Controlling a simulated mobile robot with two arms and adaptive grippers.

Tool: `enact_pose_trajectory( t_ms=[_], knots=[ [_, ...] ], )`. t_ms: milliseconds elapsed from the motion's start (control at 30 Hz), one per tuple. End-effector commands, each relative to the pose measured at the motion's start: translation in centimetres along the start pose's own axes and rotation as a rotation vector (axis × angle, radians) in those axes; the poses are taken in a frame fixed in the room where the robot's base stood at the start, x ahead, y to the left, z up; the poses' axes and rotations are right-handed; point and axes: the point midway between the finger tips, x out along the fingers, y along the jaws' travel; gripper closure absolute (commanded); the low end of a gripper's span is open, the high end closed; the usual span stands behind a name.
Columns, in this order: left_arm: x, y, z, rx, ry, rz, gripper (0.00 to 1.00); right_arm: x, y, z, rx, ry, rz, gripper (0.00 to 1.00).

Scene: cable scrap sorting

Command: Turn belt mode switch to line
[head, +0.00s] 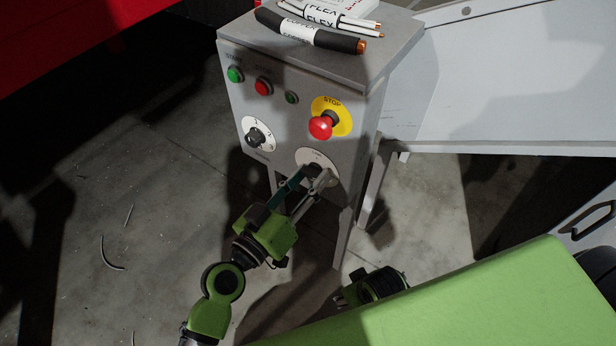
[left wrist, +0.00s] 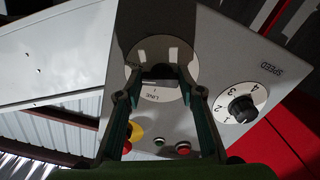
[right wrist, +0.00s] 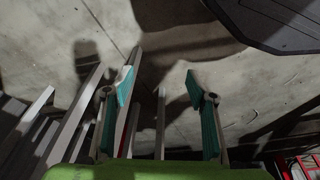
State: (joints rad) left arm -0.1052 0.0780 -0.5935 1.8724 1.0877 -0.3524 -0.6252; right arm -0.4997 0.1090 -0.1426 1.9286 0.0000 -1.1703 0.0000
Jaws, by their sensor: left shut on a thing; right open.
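The belt mode switch has a round white dial plate (head: 312,157) low on the right of the grey control box's front. In the left wrist view its plate (left wrist: 178,52) shows the word LINE, upside down. My left gripper (head: 318,176) reaches up to it and is shut on its dark knob (left wrist: 160,72), which sits between the fingertips. The fingers hide much of the knob, so I cannot tell where it points. My right gripper (right wrist: 160,85) is open and empty over the floor, away from the box.
The control box (head: 290,120) also carries a speed dial (head: 257,134), a green button (head: 235,74), a red button (head: 263,87) and a red stop knob (head: 321,128) on yellow. Cable pieces (head: 310,30) lie on its top. A grey chute (head: 510,100) stands to the right.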

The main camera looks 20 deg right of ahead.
Motion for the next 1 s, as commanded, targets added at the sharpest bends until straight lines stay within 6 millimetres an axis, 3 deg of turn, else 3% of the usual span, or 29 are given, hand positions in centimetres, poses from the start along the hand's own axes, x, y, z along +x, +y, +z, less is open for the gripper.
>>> enact_pose_trajectory(
  t_ms=[1000],
  knots=[
    [0.0, 0.0, -0.6, -0.959, 0.004, 0.0, 0.86, 6.1, -0.4, 4.2, -0.007, -0.044, -0.007, 0.48]
  ],
)
